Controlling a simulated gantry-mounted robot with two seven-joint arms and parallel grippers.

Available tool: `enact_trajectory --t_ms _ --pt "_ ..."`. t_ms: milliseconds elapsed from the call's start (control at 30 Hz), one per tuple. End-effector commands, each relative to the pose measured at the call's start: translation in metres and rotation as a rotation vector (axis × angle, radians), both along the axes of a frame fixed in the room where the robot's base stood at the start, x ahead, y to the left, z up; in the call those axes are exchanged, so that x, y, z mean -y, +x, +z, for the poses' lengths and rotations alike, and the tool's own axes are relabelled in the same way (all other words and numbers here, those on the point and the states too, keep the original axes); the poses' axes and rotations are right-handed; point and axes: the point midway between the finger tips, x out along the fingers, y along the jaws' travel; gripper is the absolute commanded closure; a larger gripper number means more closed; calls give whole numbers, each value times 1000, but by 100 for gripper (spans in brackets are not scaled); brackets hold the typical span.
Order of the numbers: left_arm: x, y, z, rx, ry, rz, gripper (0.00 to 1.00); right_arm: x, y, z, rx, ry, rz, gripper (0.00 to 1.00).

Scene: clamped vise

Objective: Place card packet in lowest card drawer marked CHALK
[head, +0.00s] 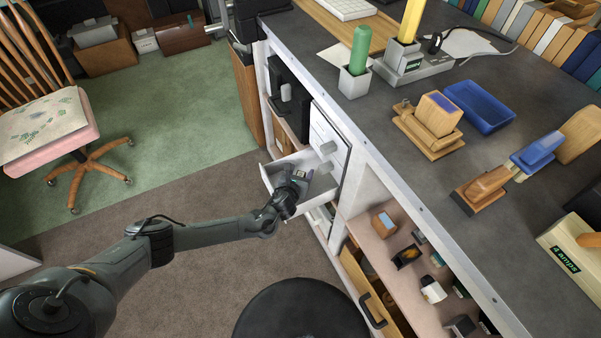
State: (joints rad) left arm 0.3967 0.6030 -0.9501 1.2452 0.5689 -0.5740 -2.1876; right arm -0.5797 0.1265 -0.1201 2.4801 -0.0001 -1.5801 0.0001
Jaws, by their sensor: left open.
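A white drawer unit (329,139) is set into the side of the workbench. One of its lower drawers (268,181) is pulled out. No CHALK marking can be read from here. My left gripper (302,178) is open and sits over the pulled-out drawer, hiding part of its inside. I cannot tell whether anything lies in the drawer under it. I cannot identify the card packet for certain. A tan block with a purple top (440,112) is held in a wooden vise on the bench. My right gripper is not in view.
An open shelf (395,245) with small boxes is below the bench edge. A round black stool (300,312) stands near the bottom. The carpet left of the drawer is clear.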

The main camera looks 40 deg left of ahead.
Motion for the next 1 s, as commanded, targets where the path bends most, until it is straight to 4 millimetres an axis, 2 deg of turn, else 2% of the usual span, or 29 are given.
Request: enact_trajectory --t_ms 167,300,800,1000 --pt "0 0 3 0 0 0 36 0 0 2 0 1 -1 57" --pt "0 0 16 1 -1 -1 36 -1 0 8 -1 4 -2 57" --pt "28 -79 49 -1 -1 -3 36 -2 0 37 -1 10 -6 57" --pt "34 -98 56 0 0 -1 36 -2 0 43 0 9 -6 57"
